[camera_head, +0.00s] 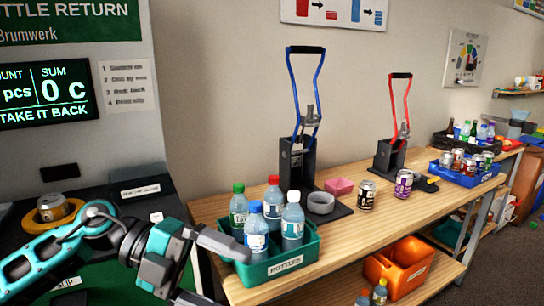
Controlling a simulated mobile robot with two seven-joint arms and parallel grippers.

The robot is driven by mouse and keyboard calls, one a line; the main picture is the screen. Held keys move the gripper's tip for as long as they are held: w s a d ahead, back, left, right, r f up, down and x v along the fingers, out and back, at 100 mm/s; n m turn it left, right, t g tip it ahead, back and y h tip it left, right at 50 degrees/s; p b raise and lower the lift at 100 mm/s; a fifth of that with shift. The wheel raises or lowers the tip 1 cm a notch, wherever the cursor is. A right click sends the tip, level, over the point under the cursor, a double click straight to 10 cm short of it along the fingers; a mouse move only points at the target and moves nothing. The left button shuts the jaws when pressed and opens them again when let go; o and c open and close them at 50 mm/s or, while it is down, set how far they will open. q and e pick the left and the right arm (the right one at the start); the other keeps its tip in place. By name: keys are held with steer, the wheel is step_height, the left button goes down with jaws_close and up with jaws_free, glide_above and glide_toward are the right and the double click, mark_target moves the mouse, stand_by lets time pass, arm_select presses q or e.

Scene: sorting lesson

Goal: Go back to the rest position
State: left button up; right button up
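My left arm comes in from the lower left, and its gripper (225,277) is low in the head view, in front of the green crate's left end. Its two fingers stand apart with nothing seen between them; the lower finger is partly cut off by the frame's bottom edge. My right gripper is not in view. The green crate (284,266), labelled for bottles, stands on the wooden bench and holds several clear bottles with green, blue, red and white caps, such as the blue-capped one (256,232).
A can (52,207) sits in a yellow ring on the dark machine at left. The bench (345,232) carries a blue-handled press (297,160), a red-handled press (390,156), two loose cans (366,196) and a blue crate (452,176) of cans. An orange bin (400,268) is below.

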arm_select(q)
steer(key=w+f+n+t+h, duration=0.1)
steer(key=w+f+n+t, duration=0.15)
steer(key=n+t, duration=0.7)
steer(key=w+f+n+t+h, duration=0.15)
steer(key=f+n+t, duration=0.25)
steer(key=n+t, duration=0.55)
steer(key=s+a+f+n+y, duration=0.2)
steer(key=a+f+n+y, duration=0.1)
steer(key=f+n+y, duration=0.3)
steer(key=s+a+f+n+y, duration=0.1)
steer(key=a+f+n+y, duration=0.3)
steer(key=f, duration=0.4)
steer(key=s+a+f+n+g+y, duration=0.3)
steer(key=s+f+g+y, duration=0.1)
steer(key=s+f, duration=0.6)
steer(key=shift+s+f+g, duration=0.3)
steer(key=shift+f+g, duration=0.4)
steer(key=shift+f, duration=0.1)
steer(key=shift+y, duration=0.25)
stand_by(1.2)
